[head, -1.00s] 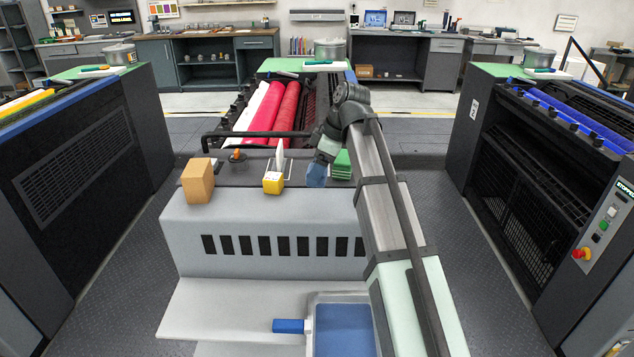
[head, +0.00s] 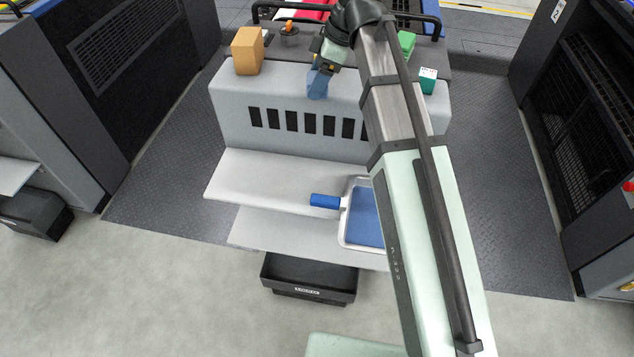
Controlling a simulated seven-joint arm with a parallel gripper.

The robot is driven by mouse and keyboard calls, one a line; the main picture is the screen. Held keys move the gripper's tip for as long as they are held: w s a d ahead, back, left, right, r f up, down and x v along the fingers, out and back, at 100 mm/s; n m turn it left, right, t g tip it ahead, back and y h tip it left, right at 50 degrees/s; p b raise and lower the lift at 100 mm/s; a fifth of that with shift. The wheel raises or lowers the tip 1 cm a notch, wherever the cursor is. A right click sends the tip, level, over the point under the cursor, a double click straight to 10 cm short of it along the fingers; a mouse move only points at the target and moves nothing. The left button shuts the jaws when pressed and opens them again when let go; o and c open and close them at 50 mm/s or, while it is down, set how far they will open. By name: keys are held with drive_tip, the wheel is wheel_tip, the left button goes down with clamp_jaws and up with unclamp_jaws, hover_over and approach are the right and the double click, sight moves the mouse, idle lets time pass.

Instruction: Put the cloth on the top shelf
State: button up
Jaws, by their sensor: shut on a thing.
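My gripper (head: 325,64) hangs at the front upper edge of the grey ink unit in the head view. It is shut on a blue cloth (head: 317,86), which hangs below the fingers in front of the unit's slotted face. Below are a wide light grey shelf (head: 265,180) and a lower grey shelf (head: 285,237). I cannot tell whether the cloth touches the unit. My arm covers the right part of the unit and shelves.
A tan box (head: 248,52), an orange-tipped item (head: 289,30), a green stack (head: 406,42) and a teal box (head: 428,80) stand on the ledge. The left of the wide shelf is bare.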

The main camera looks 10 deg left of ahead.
drive_tip(key=s+a+f+n+g, duration=0.1)
drive_tip(key=s+a+f, duration=0.3)
drive_tip(key=f, duration=0.4)
drive_tip(key=s+a+f+n, duration=0.2)
drive_tip(key=s+a+f, duration=0.3)
drive_tip(key=f, duration=0.2)
drive_tip(key=shift+w+d+f, duration=0.1)
drive_tip(key=shift+f, duration=2.3)
drive_tip(key=shift+w+d+f, duration=0.1)
drive_tip(key=shift+f, duration=2.3)
drive_tip(key=shift+f, duration=0.1)
drive_tip(key=o, duration=1)
drive_tip(key=v, duration=1.2)
drive_tip(key=shift+a, duration=0.15)
